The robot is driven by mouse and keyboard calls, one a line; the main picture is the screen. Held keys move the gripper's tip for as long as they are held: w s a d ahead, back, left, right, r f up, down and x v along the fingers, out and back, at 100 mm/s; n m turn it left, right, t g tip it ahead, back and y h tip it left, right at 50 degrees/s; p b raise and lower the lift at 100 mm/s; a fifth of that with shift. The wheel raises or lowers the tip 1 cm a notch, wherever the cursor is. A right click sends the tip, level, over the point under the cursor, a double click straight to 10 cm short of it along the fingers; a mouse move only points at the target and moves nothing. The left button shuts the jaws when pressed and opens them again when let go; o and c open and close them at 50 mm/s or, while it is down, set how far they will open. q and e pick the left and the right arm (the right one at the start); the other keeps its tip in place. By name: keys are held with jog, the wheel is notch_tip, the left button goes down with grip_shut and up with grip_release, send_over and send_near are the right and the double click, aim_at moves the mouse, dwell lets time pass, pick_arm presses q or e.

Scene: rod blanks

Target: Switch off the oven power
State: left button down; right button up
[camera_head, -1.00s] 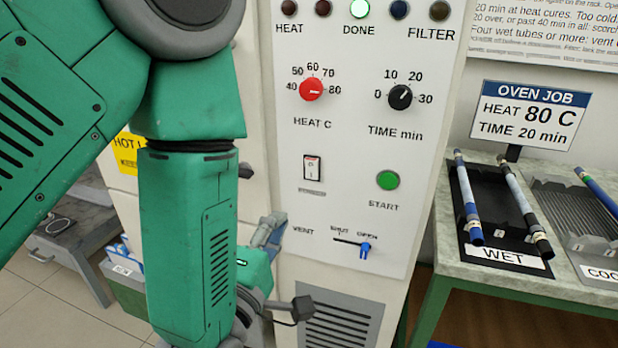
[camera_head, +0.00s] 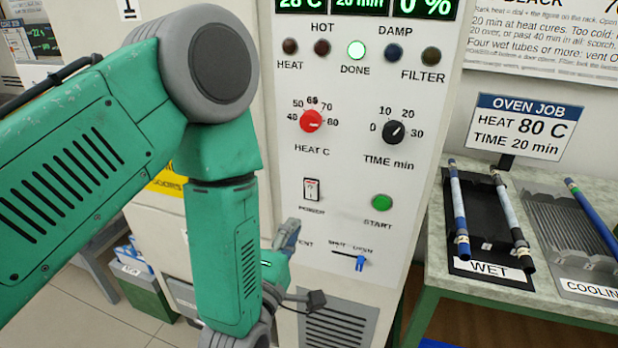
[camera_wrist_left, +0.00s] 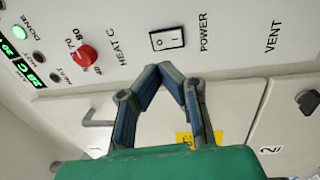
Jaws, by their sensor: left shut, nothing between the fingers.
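The power switch (camera_head: 311,189) is a white rocker in a dark frame, above the POWER label on the white oven panel (camera_head: 350,215). It also shows in the left wrist view (camera_wrist_left: 167,39). I cannot tell which side of the rocker is pressed. My left gripper (camera_head: 293,224) is just below and left of the switch in the head view. In the left wrist view its blue-grey fingers (camera_wrist_left: 160,72) are shut and empty, their tips close below the switch, seemingly apart from it. My right gripper is in neither view.
Near the switch are the red heat knob (camera_head: 311,121), black time knob (camera_head: 393,132), green start button (camera_head: 381,202) and blue vent slider (camera_head: 361,262). The DONE light (camera_head: 356,50) glows green. A bench (camera_head: 440,268) at right holds rods on a black WET rack (camera_head: 487,212).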

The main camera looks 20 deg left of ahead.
aim_at(313, 188)
pick_arm(q)
jog(key=w, duration=0.2)
jog(key=w+p, duration=0.1)
jog(key=w, duration=0.2)
jog(key=w+r+p, duration=0.1)
jog(key=w, duration=0.2)
jog(key=shift+w+d, duration=0.2)
jog(key=shift+w, duration=0.5)
jog(key=shift+r, duration=0.1)
